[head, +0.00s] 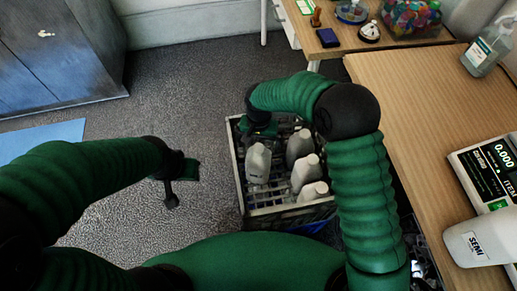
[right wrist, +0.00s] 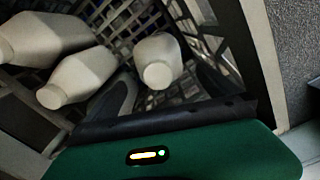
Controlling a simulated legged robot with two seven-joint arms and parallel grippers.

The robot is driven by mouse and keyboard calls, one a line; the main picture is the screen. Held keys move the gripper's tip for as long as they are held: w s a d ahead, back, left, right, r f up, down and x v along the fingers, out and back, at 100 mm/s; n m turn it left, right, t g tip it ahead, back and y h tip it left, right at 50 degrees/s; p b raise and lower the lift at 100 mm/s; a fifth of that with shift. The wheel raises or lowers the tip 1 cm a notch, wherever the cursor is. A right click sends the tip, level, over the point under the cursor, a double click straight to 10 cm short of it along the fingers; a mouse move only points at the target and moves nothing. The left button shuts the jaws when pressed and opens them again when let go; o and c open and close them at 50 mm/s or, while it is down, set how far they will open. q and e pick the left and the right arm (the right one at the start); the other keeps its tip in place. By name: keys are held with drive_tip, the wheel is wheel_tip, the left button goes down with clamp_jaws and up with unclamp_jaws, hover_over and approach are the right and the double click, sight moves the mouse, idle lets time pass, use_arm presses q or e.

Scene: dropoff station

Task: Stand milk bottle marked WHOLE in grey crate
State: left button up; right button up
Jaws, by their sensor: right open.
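My right gripper (head: 262,128) reaches down at the crate's far left corner. In the right wrist view its dark fingers (right wrist: 168,90) are spread apart, with one white bottle (right wrist: 158,62) standing between them, apparently not gripped. That seems to be the left bottle (head: 257,163) in the head view. I cannot read WHOLE anywhere. My left gripper (head: 180,182) hangs over bare floor left of the crate, and its opening is unclear.
A bottle marked SEMI (head: 480,243) lies or leans on the wooden table (head: 415,100) at right, by a scale (head: 487,165). Two more bottles (right wrist: 80,75) sit left of the gripper in the right wrist view. The floor left of the crate is clear.

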wheel_tip(320, 180, up, 3)
drive_tip(key=shift+r+p, duration=0.1)
drive_tip(key=shift+p, duration=0.2)
drive_tip(key=shift+d+r, duration=0.2)
drive_tip(key=shift+d, duration=0.1)
drive_tip(key=s+d+r+n+t, duration=0.1)
drive_tip(key=s+d+r, duration=0.3)
drive_tip(key=s+d, duration=0.4)
drive_tip(key=s+d+r+n+t, duration=0.1)
drive_tip(key=s+d+r, duration=0.3)
drive_tip(key=s+d, duration=0.4)
drive_tip(key=d, duration=0.3)
drive_tip(key=shift+t, duration=0.3)
drive_tip(key=shift+d, duration=0.15)
